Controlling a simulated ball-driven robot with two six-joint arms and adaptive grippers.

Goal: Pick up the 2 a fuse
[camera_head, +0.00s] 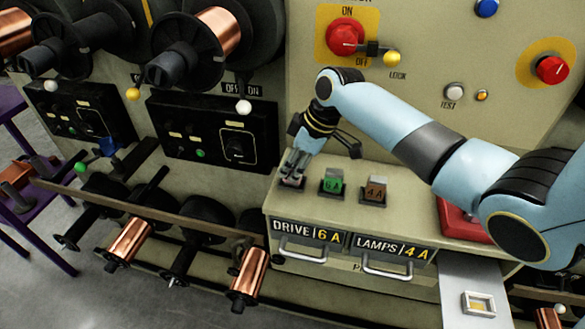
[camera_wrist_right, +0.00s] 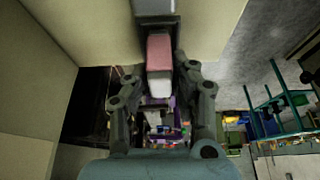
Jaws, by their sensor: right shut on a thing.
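The 2 A fuse, a small pinkish-red block with a pale end, shows in the right wrist view (camera_wrist_right: 159,52) between my right gripper's fingers. In the head view my right gripper (camera_head: 291,181) points down at the left end of the cream ledge and is shut on this fuse, mostly hidden by the fingers. I cannot tell whether the fuse is clear of the ledge. Its label is not readable. To its right stand a green 6 A fuse (camera_head: 333,182) and a brown 4 A fuse (camera_head: 374,191). My left gripper is not in view.
Copper spools (camera_head: 249,277) hang lower left. A red switch (camera_head: 346,37) is above.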

